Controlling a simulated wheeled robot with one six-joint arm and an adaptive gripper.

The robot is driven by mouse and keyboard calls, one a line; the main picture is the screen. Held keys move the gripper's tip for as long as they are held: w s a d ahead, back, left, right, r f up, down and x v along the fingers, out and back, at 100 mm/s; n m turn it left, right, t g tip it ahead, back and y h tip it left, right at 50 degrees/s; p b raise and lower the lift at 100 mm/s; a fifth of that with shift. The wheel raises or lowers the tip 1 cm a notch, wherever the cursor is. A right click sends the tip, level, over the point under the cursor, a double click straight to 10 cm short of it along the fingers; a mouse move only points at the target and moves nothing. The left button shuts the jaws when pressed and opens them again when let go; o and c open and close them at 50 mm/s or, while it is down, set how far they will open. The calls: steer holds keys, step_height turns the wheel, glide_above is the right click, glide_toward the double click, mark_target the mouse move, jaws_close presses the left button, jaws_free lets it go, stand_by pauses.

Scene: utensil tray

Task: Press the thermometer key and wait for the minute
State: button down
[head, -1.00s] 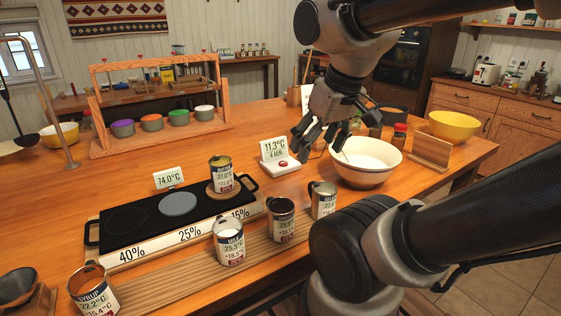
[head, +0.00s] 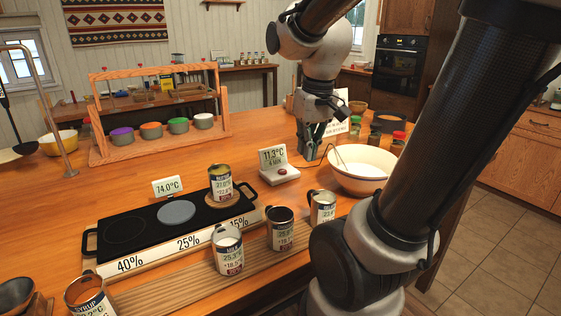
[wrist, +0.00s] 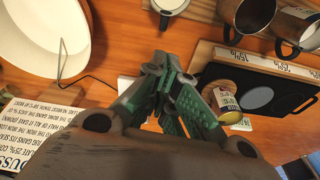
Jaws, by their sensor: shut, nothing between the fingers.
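The thermometer (head: 273,157) stands on the table in the head view, its display reading 11.3°C and 4 MIN. Its round key (head: 282,171) sits on the white base and looks dark reddish brown. A thin wire runs from it towards the cream bowl (head: 345,182), which holds white contents. My gripper (head: 308,156) is shut and empty, pointing down just right of and behind the thermometer, apart from the key. In the wrist view my gripper's green-padded fingers (wrist: 157,70) hide most of the thermometer; a white edge, probably its base (wrist: 124,86), shows beside them.
A black hot plate (head: 150,222) with a 74.0°C sign (head: 167,186) stands at left, bearing a can (head: 221,183). Several cans stand along the front board, including a milk can (head: 228,250). Jars (head: 355,126) and a printed card stand behind the bowl.

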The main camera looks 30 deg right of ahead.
steer(key=w+d+f, duration=0.1)
steer(key=w+d, duration=0.2)
steer(key=w, duration=0.8)
step_height(320, 180, up, 2)
steer(key=n+t, duration=0.1)
glide_above(281, 169)
steer(key=s, duration=0.3)
steer(key=shift+a+r, duration=0.1)
steer(key=shift+a, duration=0.05)
steer(key=x, duration=1.2)
steer(key=shift+s+f, duration=0.15)
steer(key=shift+f, duration=0.85)
